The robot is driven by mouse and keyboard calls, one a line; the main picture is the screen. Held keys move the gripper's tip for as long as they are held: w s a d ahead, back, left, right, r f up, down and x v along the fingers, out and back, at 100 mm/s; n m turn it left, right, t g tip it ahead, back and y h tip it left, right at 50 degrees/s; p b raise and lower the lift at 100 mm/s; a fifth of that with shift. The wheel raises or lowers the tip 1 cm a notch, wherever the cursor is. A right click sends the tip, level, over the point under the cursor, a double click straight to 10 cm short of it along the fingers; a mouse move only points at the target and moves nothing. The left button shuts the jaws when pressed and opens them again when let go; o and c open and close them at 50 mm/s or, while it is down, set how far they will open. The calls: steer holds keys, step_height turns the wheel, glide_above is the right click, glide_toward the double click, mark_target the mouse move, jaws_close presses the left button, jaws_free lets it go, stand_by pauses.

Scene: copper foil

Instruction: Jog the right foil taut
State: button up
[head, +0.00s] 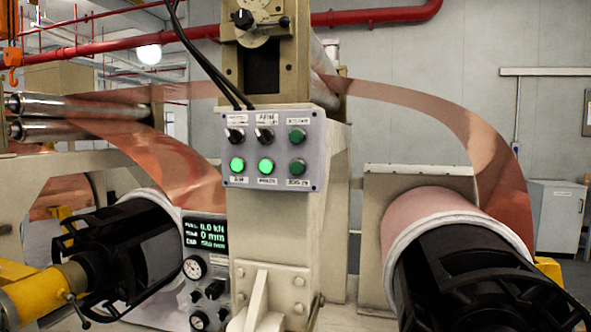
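The right foil (460,118) is a copper strip. It leaves the top of the central column, bows out in a wide loose arc to the right and comes down behind the right roll (412,212). The grey control panel (270,150) on the column has two black selector switches (265,134) on top. Its left and middle lower buttons glow bright green (237,165); the two right-hand buttons (297,136) are darker green. A small display (206,233) reads about 0.0 kN and 0 mm; its lowest line is hard to read. My gripper is not in view.
The left foil (170,165) hangs from steel rollers (75,107) to the left reel. Black cage-like hubs stick out at left (120,250) and right (480,280). A yellow shaft (45,295) meets the left hub. Black cables (205,62) hang above the panel.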

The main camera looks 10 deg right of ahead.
jaws_close()
stand_by(1.5)
